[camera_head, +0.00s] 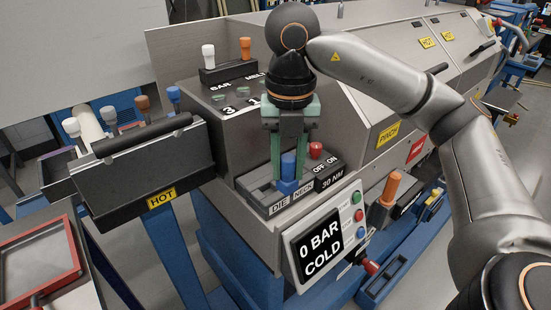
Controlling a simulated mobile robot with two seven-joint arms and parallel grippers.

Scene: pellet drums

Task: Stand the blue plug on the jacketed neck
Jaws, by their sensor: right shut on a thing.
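My right gripper (287,172) comes down from above with its green fingers shut on the blue plug (288,166). The plug is upright between the fingertips. A wider blue block (288,187) shows directly below it, in the grey recessed tray (252,184) labelled DIE NECK. I cannot tell whether this block is part of the plug or a separate piece, or whether the plug's foot rests on it. No piece is clearly recognisable as the jacketed neck; the fingers hide part of the tray. My left gripper is not in view.
A red-knobbed lever (316,150) stands close right of the fingers, by OFF/ON labels. White and orange handles stand in a black block (224,70) behind. A black HOT box (140,178) is at left, a 0 BAR COLD display (320,245) in front, an orange handle (391,187) right.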

